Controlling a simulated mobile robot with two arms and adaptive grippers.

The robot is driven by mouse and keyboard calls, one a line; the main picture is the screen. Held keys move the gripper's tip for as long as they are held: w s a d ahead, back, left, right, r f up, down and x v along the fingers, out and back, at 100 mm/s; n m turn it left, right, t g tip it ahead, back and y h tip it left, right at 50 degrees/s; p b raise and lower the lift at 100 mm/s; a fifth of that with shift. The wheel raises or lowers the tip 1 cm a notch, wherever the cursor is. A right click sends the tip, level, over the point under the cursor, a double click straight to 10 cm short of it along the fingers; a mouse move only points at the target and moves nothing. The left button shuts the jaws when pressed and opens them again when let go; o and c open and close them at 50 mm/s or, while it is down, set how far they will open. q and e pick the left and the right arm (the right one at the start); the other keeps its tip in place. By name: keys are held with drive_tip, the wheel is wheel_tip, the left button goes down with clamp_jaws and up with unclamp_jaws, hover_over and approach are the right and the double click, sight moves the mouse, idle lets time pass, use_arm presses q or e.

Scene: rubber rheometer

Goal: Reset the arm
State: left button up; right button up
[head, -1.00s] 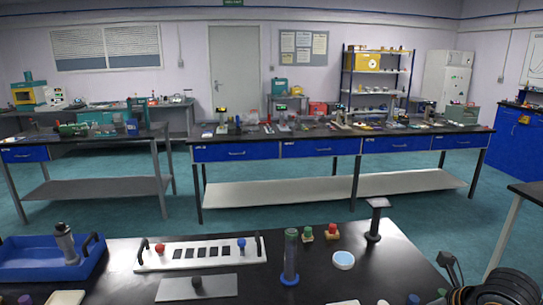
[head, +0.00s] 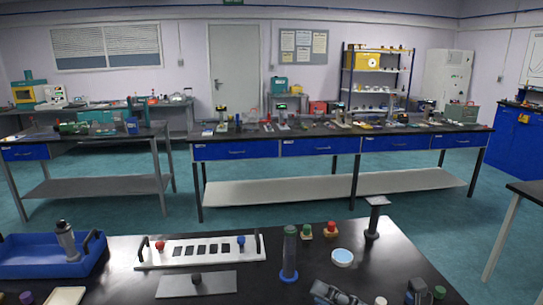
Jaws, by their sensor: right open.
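My right gripper (head: 376,291) shows at the bottom edge, right of centre, over the near black bench (head: 330,225). Its parts stand spread apart, one grey and one dark, and it looks open. The rest of it and most of its arm are cut off by the bottom edge. I see nothing held in it. My left gripper and left arm are not in view.
Near the right gripper are a white-topped round dish (head: 342,257), a dark stand (head: 375,218) and a tall grey cylinder (head: 289,252). Farther left are a white slotted rack (head: 215,262), a metal plate (head: 197,284) and a blue tray (head: 28,268).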

drive_tip(key=w+d+r+m+t+h, duration=0.3)
drive_tip(key=d+m+t+h, duration=0.7)
drive_tip(key=m, duration=0.8)
drive_tip(key=s+d+f+m+g+h, duration=0.1)
drive_tip(key=d+f+m+g+h, duration=0.1)
drive_tip(key=d+f+m+h, duration=0.35)
drive_tip(key=s+d+f+m+g+h, duration=0.15)
drive_tip(key=f+m+h, duration=0.25)
drive_tip(key=f+m, duration=0.4)
drive_tip(key=s+a+f+m+g+y, duration=0.1)
drive_tip(key=s+a+f+g+y, duration=0.15)
drive_tip(key=s+f+g, duration=0.6)
drive_tip(key=s+a+f+m+g+y, duration=0.15)
drive_tip(key=s+a+f+g, duration=0.3)
drive_tip(key=s+f, duration=0.65)
wheel_tip(320, 180, down, 33)
drive_tip(key=s+d+g+b, duration=0.1)
drive_tip(key=s+b, duration=0.1)
drive_tip(key=b, duration=0.4)
drive_tip(key=s+d+f+g+b, duration=0.1)
drive_tip(key=s+d+f+b, duration=0.2)
drive_tip(key=s+f, duration=1.3)
wheel_tip(320, 180, down, 3)
drive_tip(key=shift+f+h+b, duration=0.1)
drive_tip(key=shift+h+b, duration=0.25)
drive_tip(key=shift+b, duration=0.15)
